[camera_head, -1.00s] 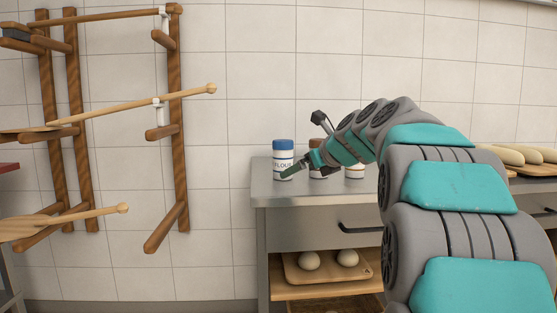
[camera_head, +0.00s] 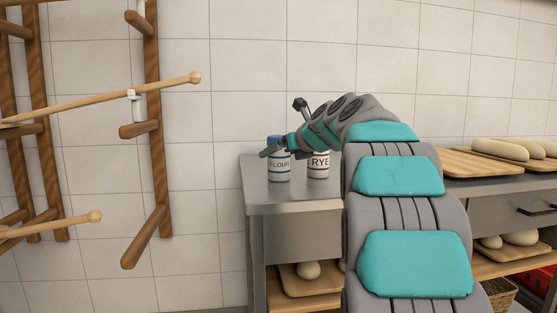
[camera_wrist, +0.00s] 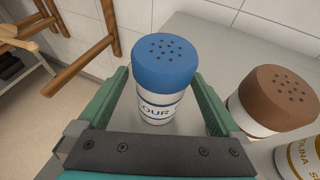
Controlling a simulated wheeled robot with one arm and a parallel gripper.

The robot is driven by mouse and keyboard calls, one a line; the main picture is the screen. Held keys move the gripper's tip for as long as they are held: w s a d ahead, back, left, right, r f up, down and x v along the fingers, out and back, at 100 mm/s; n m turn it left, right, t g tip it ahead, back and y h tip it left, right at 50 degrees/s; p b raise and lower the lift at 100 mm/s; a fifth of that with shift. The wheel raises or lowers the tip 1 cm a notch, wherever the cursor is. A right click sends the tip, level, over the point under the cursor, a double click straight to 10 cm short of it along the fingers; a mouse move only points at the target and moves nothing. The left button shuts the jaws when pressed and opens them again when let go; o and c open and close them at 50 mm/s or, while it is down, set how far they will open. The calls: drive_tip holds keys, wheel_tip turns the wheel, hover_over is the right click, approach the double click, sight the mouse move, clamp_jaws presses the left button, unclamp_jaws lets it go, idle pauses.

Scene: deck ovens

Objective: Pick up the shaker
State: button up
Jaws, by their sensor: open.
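The flour shaker (camera_head: 279,171) has a white body, a label reading FLOUR and a blue lid. It stands upright on the metal counter near its left end. In the wrist view the shaker (camera_wrist: 163,70) shows its perforated blue lid, with its lower body between and beyond the finger tips. My gripper (camera_head: 273,150) is at the shaker's upper part in the head view, covering some of the lid. In the wrist view my gripper (camera_wrist: 164,100) is open, with one green finger on each side of the shaker. I cannot tell whether either finger touches it.
A rye shaker (camera_head: 318,165) stands close on the right; its brown lid (camera_wrist: 278,97) shows in the wrist view. A third shaker (camera_wrist: 302,158) is partly cut off beside it. A wooden rack (camera_head: 150,130) with peels is on the left wall. Loaves (camera_head: 497,149) lie on boards at right.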

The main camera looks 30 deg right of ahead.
sight(274, 155)
drive_tip(key=x, duration=0.4)
drive_tip(key=shift+w+d+f+b, duration=0.1)
drive_tip(key=shift+f+b, duration=0.1)
drive_tip(key=shift+b, duration=0.1)
drive_tip(key=shift+c, duration=0.2)
drive_tip(key=c, duration=1.5)
drive_tip(key=shift+o, duration=0.2)
